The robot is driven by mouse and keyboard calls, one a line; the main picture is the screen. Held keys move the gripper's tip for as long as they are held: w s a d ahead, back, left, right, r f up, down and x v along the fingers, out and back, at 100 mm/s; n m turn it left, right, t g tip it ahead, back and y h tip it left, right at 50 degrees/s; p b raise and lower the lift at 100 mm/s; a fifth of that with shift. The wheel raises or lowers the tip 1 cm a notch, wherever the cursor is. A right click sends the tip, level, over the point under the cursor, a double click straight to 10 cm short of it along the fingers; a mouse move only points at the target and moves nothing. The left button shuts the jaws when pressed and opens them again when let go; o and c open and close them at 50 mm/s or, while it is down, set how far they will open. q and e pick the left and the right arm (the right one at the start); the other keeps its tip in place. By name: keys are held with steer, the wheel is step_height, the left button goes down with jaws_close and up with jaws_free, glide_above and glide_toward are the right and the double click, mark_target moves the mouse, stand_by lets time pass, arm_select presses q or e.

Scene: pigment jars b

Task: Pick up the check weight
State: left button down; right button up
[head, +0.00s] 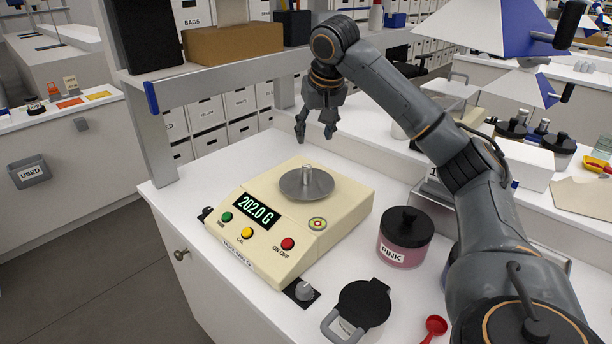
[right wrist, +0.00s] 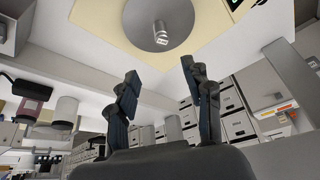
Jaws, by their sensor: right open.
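The check weight (head: 307,173) is a small silver cylinder standing on the round metal pan (head: 292,187) of the cream scale (head: 342,204). The scale's display reads 202.0 G. My right gripper (head: 314,130) is open and empty, behind the scale and apart from the weight. In the right wrist view, the weight (right wrist: 161,38) shows on the pan (right wrist: 140,22) beyond the two open fingers (right wrist: 159,76), roughly in line with the gap between them. My left gripper is not in view.
A pink jar (head: 403,250) with a black lid stands right of the scale. In front are a black lid-like object (head: 362,304), a grey knob (head: 304,291) and a red scoop (head: 435,325). A shelf (head: 225,73) with a cardboard box (head: 232,44) runs behind. The counter left of the pink jar is narrow.

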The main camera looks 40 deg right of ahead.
mark_target(307, 167)
steer(key=x, duration=0.7)
steer(key=shift+a+f, duration=0.15)
steer(key=shift+w+f, duration=0.2)
steer(key=shift+f, duration=0.3)
steer(key=x, duration=0.1)
steer(key=p+x, duration=0.1)
steer(key=x, duration=0.2)
steer(key=shift+s+a+f, duration=0.15)
steer(key=shift+f, duration=0.4)
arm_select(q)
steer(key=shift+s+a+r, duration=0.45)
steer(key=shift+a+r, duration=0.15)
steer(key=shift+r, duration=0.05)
arm_select(e)
steer(key=shift+r, duration=0.1)
jaws_close()
